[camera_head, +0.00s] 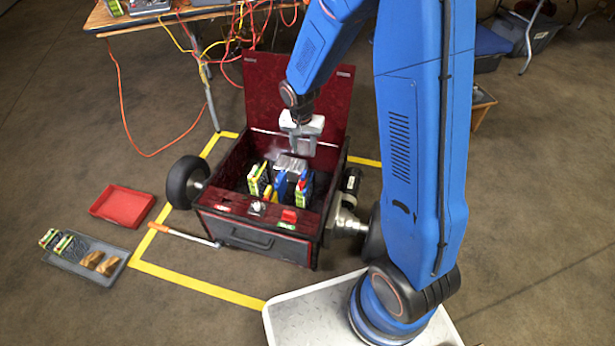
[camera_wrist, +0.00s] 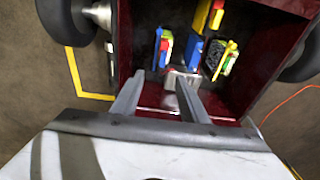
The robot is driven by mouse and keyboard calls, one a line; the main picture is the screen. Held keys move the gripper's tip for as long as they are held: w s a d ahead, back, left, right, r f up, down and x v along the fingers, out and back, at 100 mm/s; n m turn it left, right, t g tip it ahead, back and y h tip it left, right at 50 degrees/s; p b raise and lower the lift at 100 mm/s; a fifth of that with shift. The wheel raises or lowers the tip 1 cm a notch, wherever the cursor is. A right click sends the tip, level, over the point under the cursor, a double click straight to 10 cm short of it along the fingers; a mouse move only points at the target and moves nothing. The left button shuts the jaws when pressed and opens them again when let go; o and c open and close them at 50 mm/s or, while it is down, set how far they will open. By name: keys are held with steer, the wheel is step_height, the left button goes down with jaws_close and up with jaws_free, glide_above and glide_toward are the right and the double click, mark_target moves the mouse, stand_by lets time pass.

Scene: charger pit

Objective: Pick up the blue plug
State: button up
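A blue block, which looks like the blue plug (camera_head: 280,185), stands inside the open dark red box (camera_head: 240,228) between two green-and-black boards. In the wrist view the blue plug (camera_wrist: 195,53) is beyond the fingertips, right of centre. My gripper (camera_head: 301,150) hangs above the back part of the box, pointing down, near the raised lid (camera_head: 325,95). In the wrist view my gripper (camera_wrist: 160,78) has its two fingers apart with nothing held between them. The lower part of the plug is hidden in the head view.
A board (camera_head: 258,180) stands left of the plug and another board (camera_head: 306,190) right of it, with red and blue pieces. A yellow piece (camera_wrist: 203,16) is close by. Box walls surround them. A red tray (camera_head: 122,205) and a grey tray (camera_head: 85,258) lie on the floor.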

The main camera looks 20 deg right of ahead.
glide_toward(304, 173)
steer(key=f, duration=0.5)
steer(key=shift+d+f, duration=0.2)
steer(key=shift+d, duration=0.2)
steer(key=shift+w+a+f, duration=0.1)
steer(key=shift+w+f, duration=0.1)
steer(key=shift+f, duration=0.75)
steer(key=shift+w+a+f, duration=0.1)
steer(key=shift+w+f, duration=0.05)
steer(key=shift+f, duration=0.75)
steer(key=shift+w+d+f, duration=0.1)
steer(key=shift+f, duration=0.7)
steer(key=shift+c, duration=0.2)
jaws_close()
